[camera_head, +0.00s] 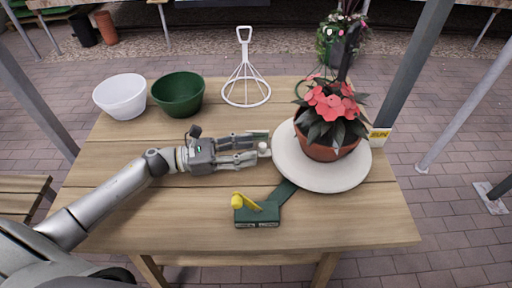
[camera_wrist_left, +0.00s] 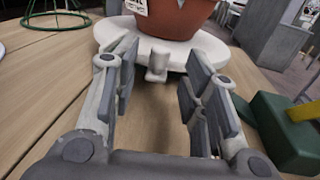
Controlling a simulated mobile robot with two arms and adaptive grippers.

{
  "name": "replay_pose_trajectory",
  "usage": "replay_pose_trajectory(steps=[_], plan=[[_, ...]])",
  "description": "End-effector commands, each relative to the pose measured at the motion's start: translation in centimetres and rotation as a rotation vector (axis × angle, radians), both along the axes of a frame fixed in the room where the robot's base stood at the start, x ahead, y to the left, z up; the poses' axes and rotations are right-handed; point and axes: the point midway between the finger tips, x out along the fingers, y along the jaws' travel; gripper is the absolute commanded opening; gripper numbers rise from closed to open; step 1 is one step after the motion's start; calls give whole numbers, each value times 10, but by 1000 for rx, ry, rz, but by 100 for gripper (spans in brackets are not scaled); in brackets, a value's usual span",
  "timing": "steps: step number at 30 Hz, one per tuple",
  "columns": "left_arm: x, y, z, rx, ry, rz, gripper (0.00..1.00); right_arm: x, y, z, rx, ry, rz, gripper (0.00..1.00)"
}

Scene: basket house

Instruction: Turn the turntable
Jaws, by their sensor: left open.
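A round white turntable (camera_head: 292,171) sits at the right side of the wooden table. A terracotta pot (camera_head: 318,149) with pink-red flowers and dark leaves stands on it. A small white knob (camera_head: 264,149) sticks out from the turntable's left edge; it also shows in the left wrist view (camera_wrist_left: 157,66). My left gripper (camera_head: 262,147) is open, with its fingers pointing at the knob. In the left wrist view the knob lies between and just beyond the fingertips, and I cannot tell whether they touch it. My right gripper is not in view.
A green block with a yellow lever (camera_head: 257,216) stands in front of the turntable and joins a green strip. A white bowl (camera_head: 121,97), a green bowl (camera_head: 179,95) and a white wire stand (camera_head: 245,88) are at the back. The table's front left (camera_head: 130,225) is clear.

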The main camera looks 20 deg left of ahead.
Motion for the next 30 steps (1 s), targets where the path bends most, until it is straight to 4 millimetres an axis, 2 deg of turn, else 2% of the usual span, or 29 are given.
replay_pose_trajectory(steps=[6, 12, 18, 26, 30], plan=[[-23, 38, -2, 2, 5, 2, 40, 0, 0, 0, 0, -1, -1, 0], [-37, 62, -1, 1, 2, 1, 40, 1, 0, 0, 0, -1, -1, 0], [-43, 72, 0, 0, 0, 0, 40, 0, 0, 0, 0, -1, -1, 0], [-44, 72, 0, 0, -1, 0, 40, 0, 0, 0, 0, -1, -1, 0], [-44, 72, 0, -9, 15, 1, 22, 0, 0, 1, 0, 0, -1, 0]])
